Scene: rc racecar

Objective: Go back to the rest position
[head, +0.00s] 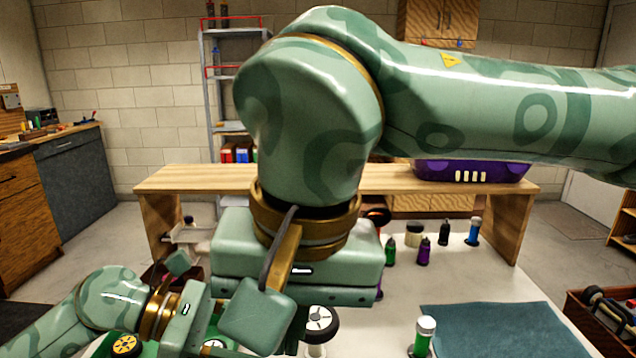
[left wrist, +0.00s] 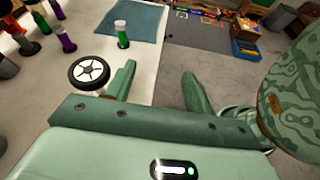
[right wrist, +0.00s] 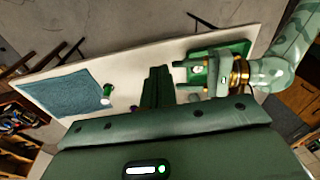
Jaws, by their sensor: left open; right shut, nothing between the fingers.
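My right arm crosses the head view from the right, and its gripper (head: 300,262) hangs in the middle over the white table (head: 470,280). Its fingertips are hidden there; in the right wrist view the right gripper (right wrist: 157,75) is shut and empty. My left gripper (head: 195,318) is low at the left in the head view. In the left wrist view the left gripper (left wrist: 160,72) is open, with nothing between its fingers. A black wheel with a white hub (left wrist: 90,72) is beside its left finger; this wheel (head: 319,322) also shows below my right gripper.
Several small bottles stand farther back, including a blue one (head: 473,232). Behind is a wooden bench (head: 360,178) with a purple crate (head: 470,170). A green piece with a yellow-hubbed wheel (head: 125,345) is partly hidden.

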